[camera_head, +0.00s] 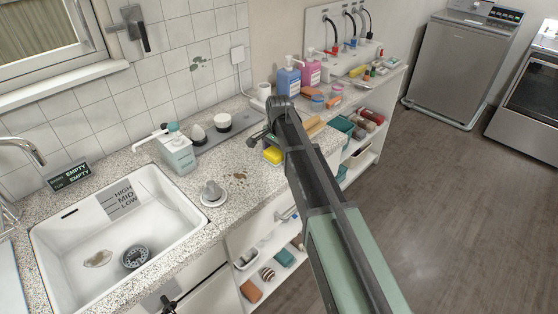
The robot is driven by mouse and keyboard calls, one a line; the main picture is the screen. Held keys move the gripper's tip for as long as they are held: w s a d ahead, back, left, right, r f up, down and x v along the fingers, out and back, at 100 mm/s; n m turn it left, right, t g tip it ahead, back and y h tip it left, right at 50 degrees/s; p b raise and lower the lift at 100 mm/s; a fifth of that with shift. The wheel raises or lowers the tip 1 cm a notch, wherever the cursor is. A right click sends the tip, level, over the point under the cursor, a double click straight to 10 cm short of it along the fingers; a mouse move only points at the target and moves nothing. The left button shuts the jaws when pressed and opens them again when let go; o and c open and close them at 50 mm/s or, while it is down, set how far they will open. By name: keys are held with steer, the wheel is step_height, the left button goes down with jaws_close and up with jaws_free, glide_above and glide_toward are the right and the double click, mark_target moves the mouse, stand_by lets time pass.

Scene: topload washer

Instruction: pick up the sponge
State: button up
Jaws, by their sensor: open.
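A yellow block with a green edge, which looks like the sponge (272,156), lies on the speckled counter (228,160) near its front edge, just left of my arm. My arm reaches in from the lower right and ends over the counter. My gripper (259,138) is small and dark in the picture, just above and left of the sponge in the view. It looks open with nothing between its fingers. I cannot tell its height above the counter. My arm hides part of the counter right of the sponge.
A white sink (60,240) is at the left, with a soap dispenser (177,150) behind it. A small dish (213,195) stands left of the sponge. Blue (288,78) and pink bottles (311,70) stand farther back. Open shelves with several items are below the counter.

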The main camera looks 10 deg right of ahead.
steer(key=shift+r, duration=0.1)
steer(key=c, duration=1.1)
steer(key=shift+o, duration=0.2)
step_height(320, 180, up, 20)
steer(key=p, duration=2)
steer(key=shift+o, duration=1.1)
steer(key=shift+a, duration=0.1)
steer(key=shift+c, duration=0.5)
